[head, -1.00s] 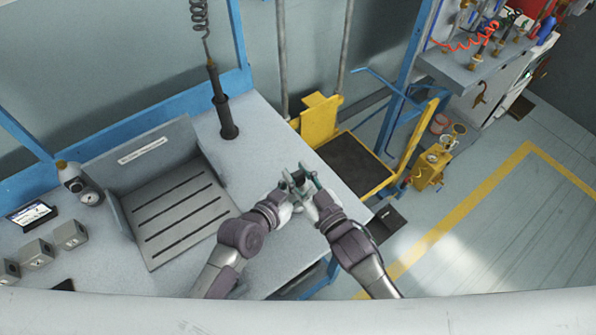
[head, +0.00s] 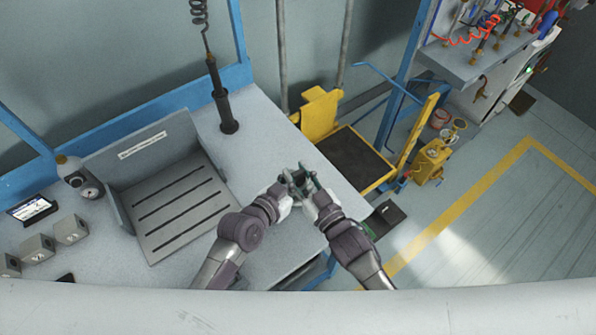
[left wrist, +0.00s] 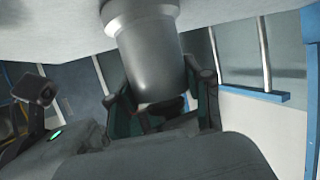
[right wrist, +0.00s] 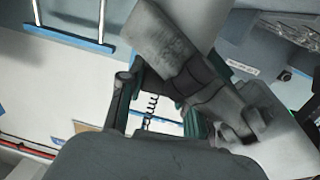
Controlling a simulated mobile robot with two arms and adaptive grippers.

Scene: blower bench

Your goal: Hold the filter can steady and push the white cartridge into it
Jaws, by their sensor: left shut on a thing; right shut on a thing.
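My left gripper (head: 292,178) and right gripper (head: 309,181) meet over the right part of the bench. In the left wrist view, a plain grey cylinder with a paler collar, seemingly the filter can (left wrist: 150,55), lies between my left fingers (left wrist: 165,108). My left gripper is shut on it. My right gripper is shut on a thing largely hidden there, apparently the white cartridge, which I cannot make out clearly. How deep it sits in the can is hidden.
The slotted grey fixture (head: 180,215) stands on the bench to the left. A black tool (head: 222,105) hangs on a coiled cord behind. A yellow cart (head: 318,118) stands beyond the bench's right edge. Small grey blocks (head: 70,229) sit at far left.

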